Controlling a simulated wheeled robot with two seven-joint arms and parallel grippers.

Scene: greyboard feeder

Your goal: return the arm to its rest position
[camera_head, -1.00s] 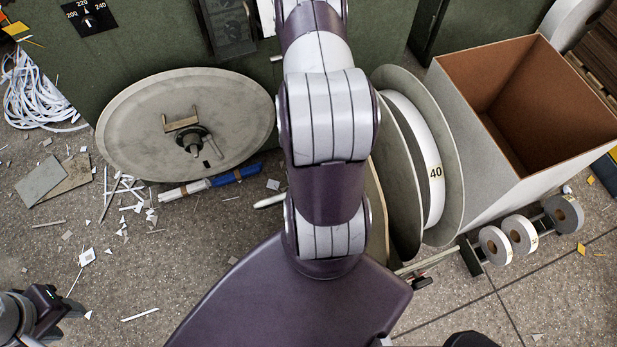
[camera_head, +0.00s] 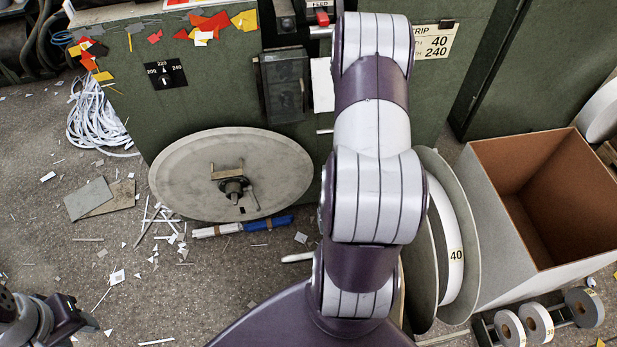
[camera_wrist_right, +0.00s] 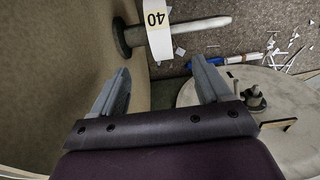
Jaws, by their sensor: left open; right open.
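My right arm (camera_head: 375,195) rises through the middle of the head view in front of the green machine. Its gripper does not show there. In the right wrist view my right gripper (camera_wrist_right: 160,82) has its two grey fingers wide apart, with nothing between them. A white strip labelled 40 (camera_wrist_right: 157,30) and a pale rod (camera_wrist_right: 200,27) lie beyond the fingertips. My left gripper (camera_head: 80,318) shows at the lower left corner of the head view, over the floor and holding nothing that I can see.
A round grey disc (camera_head: 190,180) with a hub stands left of the arm. A spool (camera_head: 462,230) marked 40 and a large open box (camera_head: 490,250) are close on its right. Small rolls (camera_head: 585,306) sit at lower right. Paper scraps litter the floor at left.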

